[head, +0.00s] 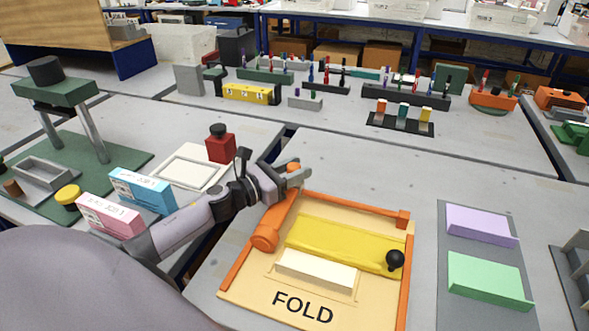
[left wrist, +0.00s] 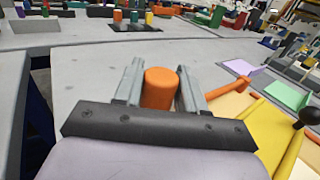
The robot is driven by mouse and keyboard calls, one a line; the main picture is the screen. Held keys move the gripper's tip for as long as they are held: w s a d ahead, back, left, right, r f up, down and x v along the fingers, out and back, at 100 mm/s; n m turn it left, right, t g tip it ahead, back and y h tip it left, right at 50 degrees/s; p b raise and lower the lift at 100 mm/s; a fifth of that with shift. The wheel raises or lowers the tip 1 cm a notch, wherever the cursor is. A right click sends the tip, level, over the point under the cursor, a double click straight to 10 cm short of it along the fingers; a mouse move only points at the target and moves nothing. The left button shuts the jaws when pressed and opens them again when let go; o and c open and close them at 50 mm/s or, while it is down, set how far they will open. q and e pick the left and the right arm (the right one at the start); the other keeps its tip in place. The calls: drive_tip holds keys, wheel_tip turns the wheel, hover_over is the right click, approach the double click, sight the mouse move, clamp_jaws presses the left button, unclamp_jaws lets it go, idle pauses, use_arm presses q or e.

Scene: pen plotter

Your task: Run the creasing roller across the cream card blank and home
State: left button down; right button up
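The cream card blank (head: 316,269) lies on the orange-edged FOLD board (head: 249,278), at the front edge of a yellow plate (head: 335,240) with a black knob (head: 395,259). An orange roller part (head: 266,238) stands at the board's left side. My left gripper (head: 296,174) is at the board's far left corner, its fingers on both sides of an orange cylindrical handle (left wrist: 160,88). In the left wrist view, the handle fills the gap between the fingers (left wrist: 160,92), which look shut on it. The handle's lower part is hidden. My right gripper is not in view.
Right of the board, a grey mat (head: 453,212) holds a lilac card (head: 481,225) and a green card (head: 488,280). Left of my arm stand pink (head: 110,216) and blue (head: 142,190) boxes and a red block (head: 220,148).

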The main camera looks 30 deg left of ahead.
use_arm(q)
drive_tip(key=w+d, duration=0.1)
drive_tip(key=d, duration=0.6)
drive_tip(key=w+d, duration=0.2)
drive_tip(key=d, duration=0.5)
drive_tip(key=w+d+p, duration=0.1)
drive_tip(key=d, duration=0.6)
drive_tip(key=shift+w, duration=0.4)
drive_tip(key=c, duration=1.1)
unclamp_jaws()
drive_tip(key=o, duration=0.4)
drive_tip(key=shift+d, duration=0.1)
drive_tip(key=shift+c, duration=0.2)
drive_tip(key=shift+w, duration=0.1)
